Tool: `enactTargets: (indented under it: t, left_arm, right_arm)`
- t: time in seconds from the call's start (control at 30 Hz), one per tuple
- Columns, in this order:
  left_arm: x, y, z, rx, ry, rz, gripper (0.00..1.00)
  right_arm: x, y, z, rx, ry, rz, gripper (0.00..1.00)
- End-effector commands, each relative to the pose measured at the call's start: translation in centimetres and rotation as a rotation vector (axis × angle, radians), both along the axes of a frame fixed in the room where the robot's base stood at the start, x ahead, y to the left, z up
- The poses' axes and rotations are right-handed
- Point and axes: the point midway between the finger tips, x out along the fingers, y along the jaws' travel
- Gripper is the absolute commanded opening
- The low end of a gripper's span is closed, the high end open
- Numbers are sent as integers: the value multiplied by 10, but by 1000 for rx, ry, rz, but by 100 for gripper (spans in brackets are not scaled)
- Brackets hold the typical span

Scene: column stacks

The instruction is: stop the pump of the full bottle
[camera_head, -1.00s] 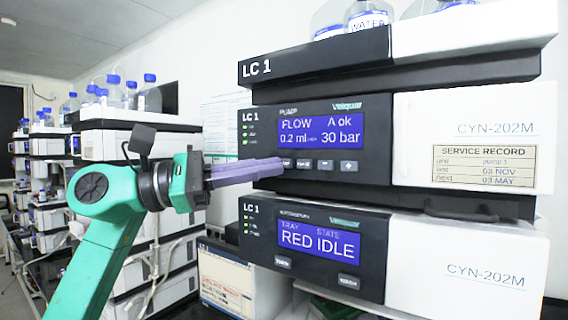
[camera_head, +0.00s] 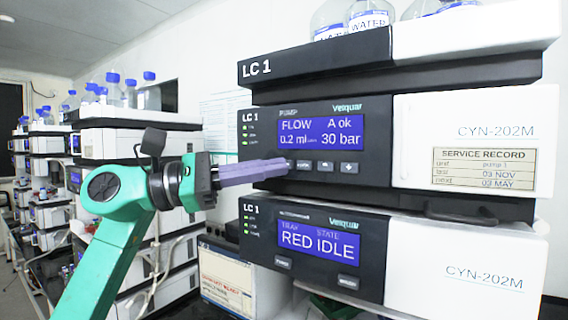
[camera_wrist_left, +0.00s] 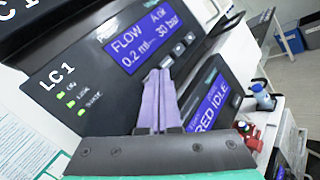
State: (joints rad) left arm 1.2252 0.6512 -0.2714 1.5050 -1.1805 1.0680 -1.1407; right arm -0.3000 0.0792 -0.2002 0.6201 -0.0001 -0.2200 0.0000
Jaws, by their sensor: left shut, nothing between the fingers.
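The LC 1 pump module (camera_head: 258,180) is the dark unit with a lit blue screen (camera_head: 320,132). The screen reads FLOW 0.2 ml, A ok, 30 bar. A row of small buttons (camera_head: 326,166) sits below it. My left gripper (camera_head: 285,167) is shut and empty, its purple fingers pointing right at the leftmost button, which they partly cover. I cannot tell whether they touch it. In the left wrist view the fingertips (camera_wrist_left: 159,76) lie at the screen's lower edge. Bottles, one labelled WATER (camera_head: 369,20), stand on top; their fill levels are cut off. My right gripper is not visible.
Below the pump is another module, its screen (camera_head: 318,238) reading RED IDLE. A white panel (camera_head: 430,120) with a service record card adjoins the pump. More instrument stacks with blue-capped bottles (camera_head: 130,92) stand at the left.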

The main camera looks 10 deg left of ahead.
Motion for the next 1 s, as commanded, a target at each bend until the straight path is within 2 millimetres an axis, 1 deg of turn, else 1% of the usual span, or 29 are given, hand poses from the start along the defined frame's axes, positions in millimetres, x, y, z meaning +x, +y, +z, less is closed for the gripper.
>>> enactTargets:
  t: [0.3,0.57,0.87,1.0]
  left_arm:
    - [4,-1,0,-1,2,0,0]
    - [4,-1,0,0,1,0,0]
    - [-9,4,-2,0,-1,2,0]
    - [-12,5,-1,1,-1,1,0]
  right_arm:
    - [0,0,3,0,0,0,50]
    - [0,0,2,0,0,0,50]
    - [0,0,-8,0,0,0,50]
    - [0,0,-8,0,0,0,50]
